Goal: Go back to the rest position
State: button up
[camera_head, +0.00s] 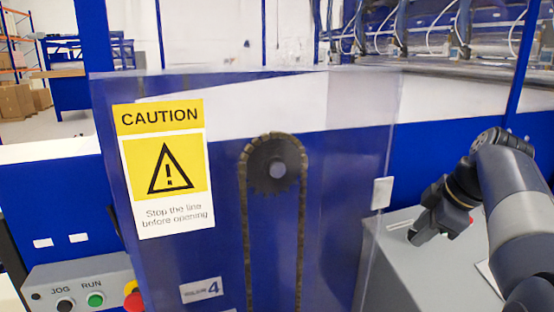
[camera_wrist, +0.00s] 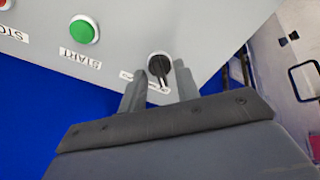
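My gripper (camera_head: 424,234) is at the right of the head view, over the grey control box (camera_head: 400,262) at the end of my arm. In the wrist view my gripper (camera_wrist: 160,70) has its two fingers apart. A round dark switch (camera_wrist: 158,66) with a metal rim shows between the fingertips on the grey panel. I see no finger clearly touching it, and its label is partly hidden. The green START button (camera_wrist: 83,30) is to the left of the fingers, and a red STOP button (camera_wrist: 4,4) is cut off at the corner.
A clear guard door (camera_head: 340,150) with a caution sign (camera_head: 162,168) stands left of my arm, with a chain and sprocket (camera_head: 272,168) behind it. A panel with JOG and RUN (camera_head: 95,299) buttons and a red knob (camera_head: 134,300) is at lower left.

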jog(key=shift+r, duration=0.1)
jog(key=v, duration=1)
jog(key=x, duration=1)
jog(key=shift+f, duration=0.25)
jog(key=shift+r+m, duration=0.15)
jog(key=shift+m, duration=0.15)
jog(key=shift+s+m, duration=0.1)
jog(key=shift+m, duration=0.8)
jog(key=m, duration=0.3)
jog(key=m+p, duration=0.1)
jog(key=m, duration=0.2)
jog(key=shift+t+h, duration=0.3)
jog(key=shift+t, duration=0.1)
jog(key=m, duration=0.5)
jog(key=shift+a+h, duration=0.1)
jog(key=shift+h, duration=0.2)
jog(key=m, duration=0.4)
jog(key=shift+m+p, duration=0.35)
jog(key=shift+m, duration=0.05)
jog(key=shift+v, duration=0.85)
